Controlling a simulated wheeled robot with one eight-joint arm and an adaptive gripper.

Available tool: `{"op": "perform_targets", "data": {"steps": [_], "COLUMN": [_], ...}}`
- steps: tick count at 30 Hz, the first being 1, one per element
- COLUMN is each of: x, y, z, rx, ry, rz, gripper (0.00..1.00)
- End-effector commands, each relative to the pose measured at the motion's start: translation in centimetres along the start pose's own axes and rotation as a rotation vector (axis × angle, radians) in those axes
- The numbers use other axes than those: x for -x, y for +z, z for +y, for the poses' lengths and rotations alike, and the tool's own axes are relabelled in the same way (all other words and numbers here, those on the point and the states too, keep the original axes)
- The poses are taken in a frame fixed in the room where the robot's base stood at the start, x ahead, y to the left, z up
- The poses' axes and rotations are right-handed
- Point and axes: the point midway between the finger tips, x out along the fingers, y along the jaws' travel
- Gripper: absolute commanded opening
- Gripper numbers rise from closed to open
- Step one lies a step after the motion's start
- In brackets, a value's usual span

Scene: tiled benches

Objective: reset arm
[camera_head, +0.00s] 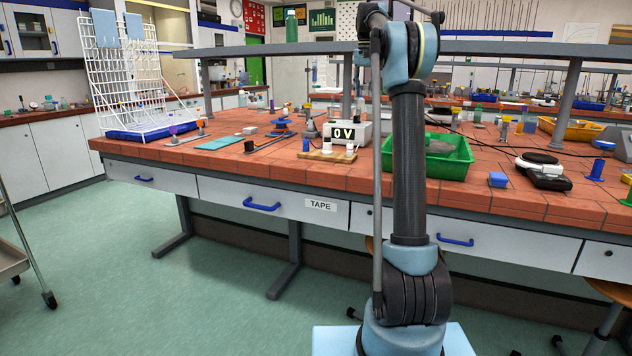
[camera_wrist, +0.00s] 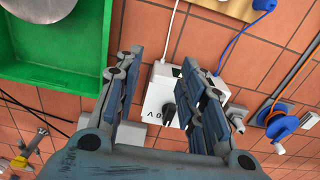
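My arm (camera_head: 408,165) rises in front of the tiled bench in the head view, bent at an upper joint near the top edge. My gripper is not visible in the head view. In the wrist view my gripper (camera_wrist: 163,60) is open, its two dark fingers spread apart with nothing held between them. It hangs above the bench. Beyond the fingers is the white box with a "0 V" display (camera_wrist: 158,92), partly covered by them. The same white box (camera_head: 357,132) stands on the bench in the head view, left of the green tray.
The green tray (camera_head: 461,165) sits on the bench; its corner (camera_wrist: 92,70) shows in the wrist view. A wooden board (camera_head: 318,156), blue spool (camera_wrist: 281,124), cables and a raised shelf (camera_head: 500,49) are around. Bare tiles (camera_head: 290,172) lie along the bench front.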

Motion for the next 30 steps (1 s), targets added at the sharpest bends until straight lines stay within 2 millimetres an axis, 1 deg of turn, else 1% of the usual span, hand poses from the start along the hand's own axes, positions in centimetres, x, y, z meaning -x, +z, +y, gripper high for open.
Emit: {"op": "perform_targets", "data": {"steps": [5,8,14,17,23,30], "x": [0.0,-0.1,-1.1,-1.8,-4.0,-7.5], "y": [2.2,4.0,8.7,11.2,16.3,22.6], "z": [0.8,1.5,3.3,4.2,6.3,8.7], "rx": [0.017,0.032,0.069,0.087,0.124,0.169], "ry": [-0.003,-0.005,-0.010,-0.013,-0.017,-0.021], "rz": [0.009,0.015,0.031,0.040,0.057,0.078], "gripper": [0.37,0.37,0.37,0.37,0.37,0.37]}}
